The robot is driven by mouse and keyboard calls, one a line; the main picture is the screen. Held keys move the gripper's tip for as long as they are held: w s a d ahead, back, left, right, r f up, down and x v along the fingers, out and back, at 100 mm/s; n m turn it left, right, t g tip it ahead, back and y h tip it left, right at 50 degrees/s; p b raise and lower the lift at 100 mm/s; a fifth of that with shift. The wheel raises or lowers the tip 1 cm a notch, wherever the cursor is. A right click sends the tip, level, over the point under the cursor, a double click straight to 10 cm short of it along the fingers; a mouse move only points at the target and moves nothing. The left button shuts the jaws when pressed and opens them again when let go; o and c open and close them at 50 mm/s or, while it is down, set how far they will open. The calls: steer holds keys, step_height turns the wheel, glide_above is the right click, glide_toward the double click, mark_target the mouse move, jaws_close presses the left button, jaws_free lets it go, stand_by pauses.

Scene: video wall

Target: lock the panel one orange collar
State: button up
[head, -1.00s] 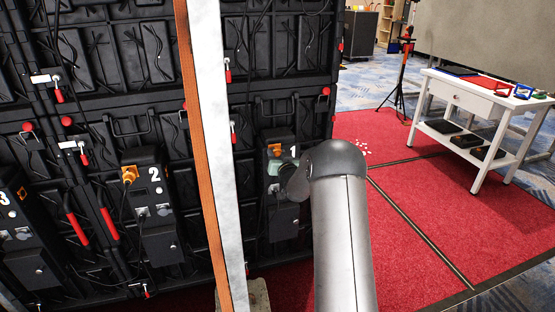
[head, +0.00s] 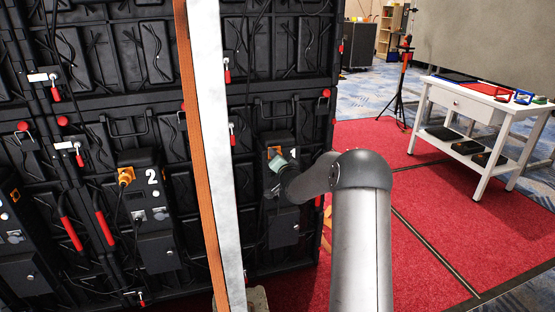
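Panel one's black connector box (head: 284,222) is on the video wall, right of the pale upright post. A small part of its orange collar (head: 272,152) shows at the upper left of the box. My gripper (head: 277,165) is at the upper part of this box, just below and right of the visible orange. Only its grey-green end shows, and my wrist covers the rest. Its fingertips are hidden, so I cannot tell whether they touch or hold the collar.
A pale post with an orange edge (head: 213,150) stands close in front of the wall. Panel two's box (head: 155,235) has an orange connector (head: 125,175). Red-handled latches line the panels. A white table (head: 490,110) stands at right, with clear red carpet before it.

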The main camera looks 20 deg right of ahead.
stand_by(0.3)
steer(key=o, duration=1)
steer(key=s+a, duration=0.2)
steer(key=s, duration=1.5)
steer(key=shift+s+p, duration=0.15)
steer(key=shift+p, duration=0.2)
steer(key=shift+a, duration=0.1)
